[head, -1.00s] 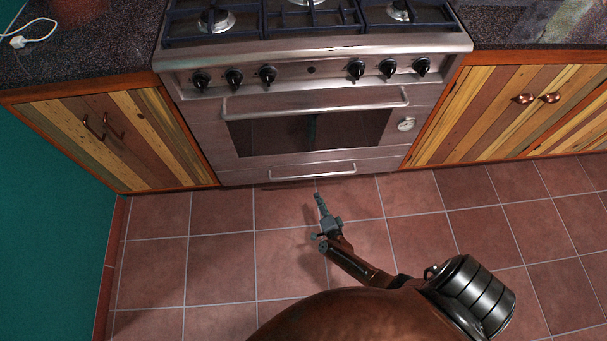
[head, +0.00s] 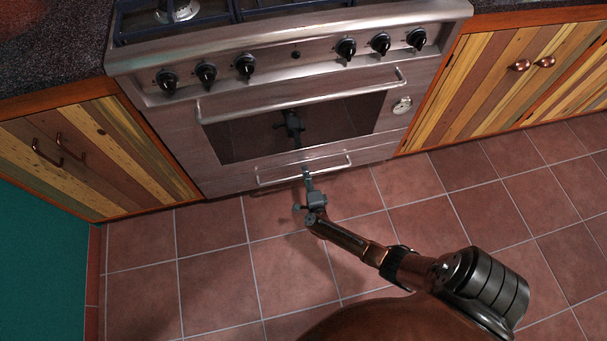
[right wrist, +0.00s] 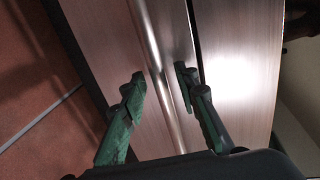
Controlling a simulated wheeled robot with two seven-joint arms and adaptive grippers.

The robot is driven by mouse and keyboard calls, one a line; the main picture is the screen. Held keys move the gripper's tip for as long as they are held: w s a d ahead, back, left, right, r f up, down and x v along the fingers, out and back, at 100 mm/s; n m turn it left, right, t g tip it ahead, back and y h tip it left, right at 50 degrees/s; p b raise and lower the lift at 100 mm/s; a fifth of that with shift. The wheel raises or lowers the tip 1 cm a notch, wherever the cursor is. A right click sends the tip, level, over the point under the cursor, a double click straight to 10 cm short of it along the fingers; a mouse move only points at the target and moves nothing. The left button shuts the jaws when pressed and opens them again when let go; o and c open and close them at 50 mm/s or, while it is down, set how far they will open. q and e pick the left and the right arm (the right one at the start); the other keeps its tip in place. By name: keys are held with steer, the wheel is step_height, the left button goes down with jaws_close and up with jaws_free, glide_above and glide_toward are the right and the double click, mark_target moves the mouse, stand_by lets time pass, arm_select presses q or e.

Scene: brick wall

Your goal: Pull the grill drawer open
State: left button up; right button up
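The grill drawer (head: 228,180) is the low steel panel under the oven door, and it looks shut. Its thin bar handle (head: 335,165) runs across the front. My right gripper (head: 307,178) is at the middle of this handle, reaching from below. In the right wrist view the handle bar (right wrist: 157,65) passes between the two fingers of my right gripper (right wrist: 160,77). The fingers stand apart, one on each side of the bar; whether either touches it I cannot tell. My left gripper is not in view.
The oven door handle (head: 300,95) and window (head: 345,118) are just above the drawer. Black knobs (head: 346,48) line the stove front. Wooden cabinets stand left (head: 100,150) and right (head: 500,85). The tiled floor (head: 215,275) before the stove is clear.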

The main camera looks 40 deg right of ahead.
steer(key=shift+w+d, duration=0.1)
steer(key=shift+w, duration=0.05)
steer(key=shift+c, duration=0.2)
jaws_close()
stand_by(0.5)
